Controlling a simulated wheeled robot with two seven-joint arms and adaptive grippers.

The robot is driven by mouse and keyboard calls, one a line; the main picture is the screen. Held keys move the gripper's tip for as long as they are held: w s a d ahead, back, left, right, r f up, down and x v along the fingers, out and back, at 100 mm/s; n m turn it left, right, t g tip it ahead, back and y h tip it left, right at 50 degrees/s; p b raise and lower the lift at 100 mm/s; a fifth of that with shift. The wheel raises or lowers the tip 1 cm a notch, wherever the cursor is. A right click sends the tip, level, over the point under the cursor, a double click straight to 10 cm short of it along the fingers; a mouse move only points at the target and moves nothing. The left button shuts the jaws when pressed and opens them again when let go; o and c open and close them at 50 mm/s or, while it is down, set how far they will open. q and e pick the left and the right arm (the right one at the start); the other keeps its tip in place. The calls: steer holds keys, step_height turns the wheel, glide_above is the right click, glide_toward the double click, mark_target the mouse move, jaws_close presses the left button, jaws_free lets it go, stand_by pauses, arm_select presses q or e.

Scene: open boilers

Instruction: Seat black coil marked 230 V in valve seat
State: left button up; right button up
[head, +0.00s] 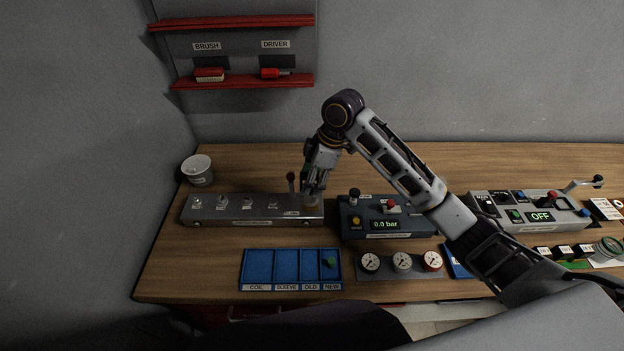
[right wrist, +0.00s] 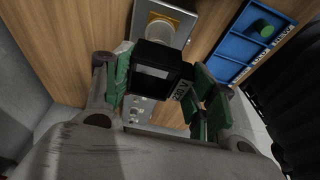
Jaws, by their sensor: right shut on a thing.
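My right gripper (head: 316,186) is over the right end of a long grey metal block (head: 240,209) in the head view. A pale round valve seat (right wrist: 163,31) on a metal plate shows just beyond the coil. I cannot tell whether the coil touches it. In the head view the fingers mostly hide the coil. My left gripper is not in view.
A blue tray (head: 272,286) with labelled compartments lies in front; a green piece (head: 329,262) is in its right compartment. A pressure box (head: 384,238) reading 0.0 bar stands close to the right of the block. A white cup (head: 197,170) is at the back left.

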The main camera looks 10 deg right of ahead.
steer(key=shift+f, duration=0.25)
stand_by(0.7)
steer(key=shift+d, duration=0.1)
steer(key=shift+p, duration=0.55)
stand_by(0.3)
steer(key=shift+f+p, duration=0.1)
steer(key=shift+p, duration=0.25)
steer(key=shift+f+p, duration=0.4)
steer(key=shift+f, duration=0.1)
stand_by(0.4)
steer(key=shift+f, duration=1.65)
stand_by(0.9)
steer(key=shift+f+p, duration=0.4)
steer(key=shift+p, duration=0.15)
stand_by(0.3)
